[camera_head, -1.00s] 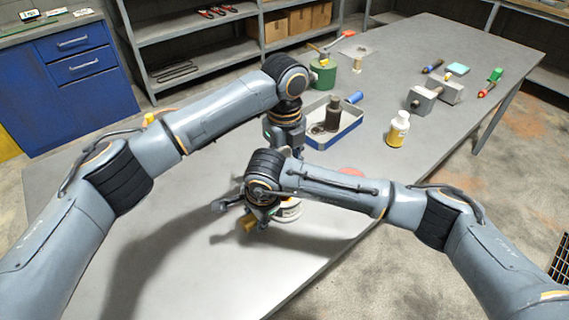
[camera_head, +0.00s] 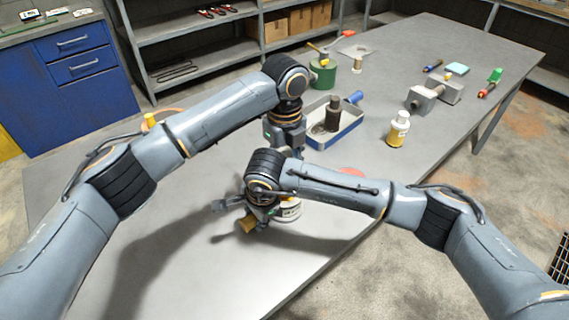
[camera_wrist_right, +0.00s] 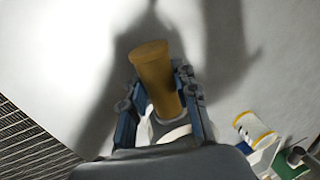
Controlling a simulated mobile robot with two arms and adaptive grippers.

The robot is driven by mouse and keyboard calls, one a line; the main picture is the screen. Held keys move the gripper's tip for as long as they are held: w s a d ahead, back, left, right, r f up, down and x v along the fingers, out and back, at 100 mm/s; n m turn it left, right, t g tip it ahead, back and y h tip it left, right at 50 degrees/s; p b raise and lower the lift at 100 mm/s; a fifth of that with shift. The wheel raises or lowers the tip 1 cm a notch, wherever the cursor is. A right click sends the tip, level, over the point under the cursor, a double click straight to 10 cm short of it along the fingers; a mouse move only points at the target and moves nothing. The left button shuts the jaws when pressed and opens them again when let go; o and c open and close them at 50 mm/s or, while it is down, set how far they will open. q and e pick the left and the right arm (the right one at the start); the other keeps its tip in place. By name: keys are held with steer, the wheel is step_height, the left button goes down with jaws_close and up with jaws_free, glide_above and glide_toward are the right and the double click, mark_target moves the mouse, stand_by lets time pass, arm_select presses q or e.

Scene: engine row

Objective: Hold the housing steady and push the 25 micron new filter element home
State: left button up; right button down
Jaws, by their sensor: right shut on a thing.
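A yellow-brown cylinder, which looks like the filter element (camera_head: 247,223), is in my right gripper (camera_head: 237,212) low over the near part of the table. In the right wrist view the cylinder (camera_wrist_right: 155,75) stands tilted between the two fingers of the right gripper (camera_wrist_right: 160,98), which is shut on it. A pale round body with a dark-marked label, perhaps the housing (camera_head: 291,211), shows beside the right wrist, mostly hidden. A white rim (camera_wrist_right: 175,134) shows below the cylinder. My left wrist points down behind the right forearm, and its fingers are hidden.
A blue-rimmed tray (camera_head: 349,124) with a dark cylinder (camera_head: 333,112) stands behind the arms. A yellow-labelled bottle (camera_head: 398,130) is to its right. A green tin (camera_head: 323,74) and grey blocks (camera_head: 432,95) are farther back. The table's left front is clear.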

mark_target(284, 151)
arm_select(q)
steer(key=shift+f, duration=3.4)
steer(key=o, duration=1.4)
steer(key=shift+c, duration=0.2)
steer(key=shift+r, duration=0.1)
step_height(284, 151, up, 12)
steer(key=shift+f, duration=0.1)
steer(key=shift+c, duration=0.5)
